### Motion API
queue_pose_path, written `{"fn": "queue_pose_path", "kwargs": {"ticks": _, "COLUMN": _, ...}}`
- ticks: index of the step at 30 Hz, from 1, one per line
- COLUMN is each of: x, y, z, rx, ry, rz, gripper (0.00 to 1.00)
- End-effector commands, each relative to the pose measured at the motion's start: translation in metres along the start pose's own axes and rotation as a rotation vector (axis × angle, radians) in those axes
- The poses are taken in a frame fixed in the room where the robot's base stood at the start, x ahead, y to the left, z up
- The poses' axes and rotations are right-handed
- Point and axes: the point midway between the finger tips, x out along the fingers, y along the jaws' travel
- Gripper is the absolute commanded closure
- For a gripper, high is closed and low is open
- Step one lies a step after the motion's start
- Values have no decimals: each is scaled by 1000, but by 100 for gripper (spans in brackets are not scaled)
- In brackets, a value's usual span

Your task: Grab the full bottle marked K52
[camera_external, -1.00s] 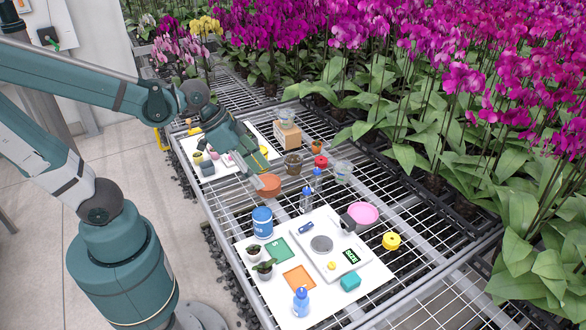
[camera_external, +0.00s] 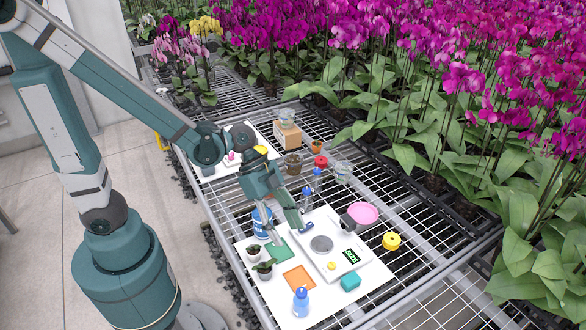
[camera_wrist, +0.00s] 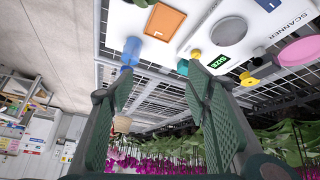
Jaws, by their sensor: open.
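A blue bottle with a blue cap (camera_external: 301,303) stands upright at the front edge of the white board. A blue bottle (camera_wrist: 131,51) also shows in the wrist view, beyond the left fingertip. Two more blue-capped bottles stand further back: a clearer one (camera_external: 307,199) just beyond my gripper, partly hidden by it, and another (camera_external: 317,180) behind that. No K52 mark is readable, and I cannot tell which bottle is full. My gripper (camera_external: 287,233) is open and empty above the board's back left part, pointing down. Its fingers (camera_wrist: 160,78) are spread in the wrist view.
A blue tub (camera_external: 261,224) stands left of my gripper, partly covered. The board holds a scanner with a grey disc (camera_external: 321,244), an orange square (camera_external: 299,279), a teal block (camera_external: 350,281) and small potted plants (camera_external: 264,268).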

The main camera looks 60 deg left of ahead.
Motion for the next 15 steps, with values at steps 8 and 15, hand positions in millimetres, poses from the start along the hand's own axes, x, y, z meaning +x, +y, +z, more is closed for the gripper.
{"fn": "queue_pose_path", "kwargs": {"ticks": 8, "x": 52, "y": 20, "z": -7, "rx": 163, "ry": 47, "rz": 107, "gripper": 52}}
{"fn": "queue_pose_path", "kwargs": {"ticks": 15, "x": 91, "y": 39, "z": -10, "rx": 303, "ry": 98, "rz": 192, "gripper": 52}}
